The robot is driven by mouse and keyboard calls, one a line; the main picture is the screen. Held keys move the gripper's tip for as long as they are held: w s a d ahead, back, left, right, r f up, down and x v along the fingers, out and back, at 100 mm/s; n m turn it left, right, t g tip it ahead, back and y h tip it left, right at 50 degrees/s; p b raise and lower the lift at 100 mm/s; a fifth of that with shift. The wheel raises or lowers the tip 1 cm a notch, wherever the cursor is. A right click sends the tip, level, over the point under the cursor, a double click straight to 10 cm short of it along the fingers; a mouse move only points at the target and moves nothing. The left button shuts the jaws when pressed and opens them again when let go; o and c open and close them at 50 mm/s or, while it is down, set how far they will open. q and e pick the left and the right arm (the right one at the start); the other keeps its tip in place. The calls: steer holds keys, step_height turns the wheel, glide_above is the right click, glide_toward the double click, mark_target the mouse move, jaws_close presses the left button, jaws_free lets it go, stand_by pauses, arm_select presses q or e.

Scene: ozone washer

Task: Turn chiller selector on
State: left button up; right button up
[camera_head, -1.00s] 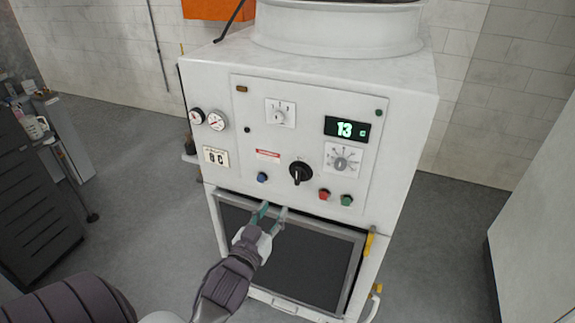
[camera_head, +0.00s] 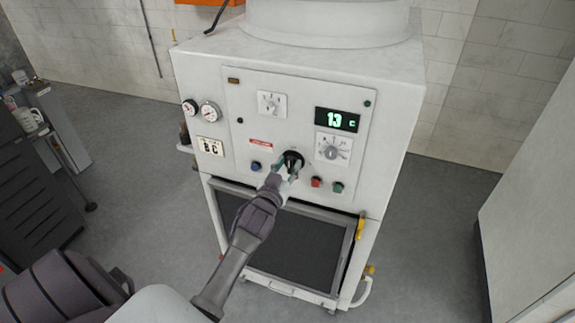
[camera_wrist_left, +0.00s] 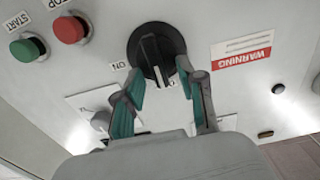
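The chiller selector is a round black rotary knob (camera_head: 293,157) with a raised bar handle, low on the white machine's front panel. It also shows in the left wrist view (camera_wrist_left: 155,52), where an "ON" label sits to its left and its handle runs nearly up and down, its lower end near a small mark. My left gripper (camera_head: 285,168) is at the knob. In the left wrist view its two teal-padded fingers (camera_wrist_left: 160,75) are apart, with the lower end of the handle between their tips. I cannot tell whether they touch it. My right gripper is not in view.
A red button (camera_head: 316,182) and a green button (camera_head: 338,187) sit right of the knob, a blue button (camera_head: 255,166) left of it. A display (camera_head: 337,120) reads 13 above a smaller dial (camera_head: 332,150). A dark-screened lower opening (camera_head: 295,245) lies below the panel.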

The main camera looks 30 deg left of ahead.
arm_select(q)
jaws_close()
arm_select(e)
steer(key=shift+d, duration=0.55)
arm_select(q)
steer(key=shift+m, duration=0.4)
steer(key=m, duration=0.3)
steer(key=shift+d+m, duration=0.3)
steer(key=shift+m, duration=0.1)
steer(key=m, duration=0.4)
steer(key=shift+w+d+f+m, duration=0.1)
steer(key=shift+d+f+m, duration=0.1)
steer(key=shift+f+m, duration=0.1)
steer(key=shift+d+f+m+b, duration=0.1)
steer(key=shift+f+m+b, duration=0.1)
steer(key=shift+m, duration=1.25)
steer(key=shift+d+f+m+b, duration=0.1)
steer(key=shift+m+b, duration=0.15)
steer(key=shift+m, duration=1.25)
steer(key=shift+f+m+b, duration=0.1)
steer(key=shift+m+b, duration=0.1)
steer(key=shift+m, duration=1.25)
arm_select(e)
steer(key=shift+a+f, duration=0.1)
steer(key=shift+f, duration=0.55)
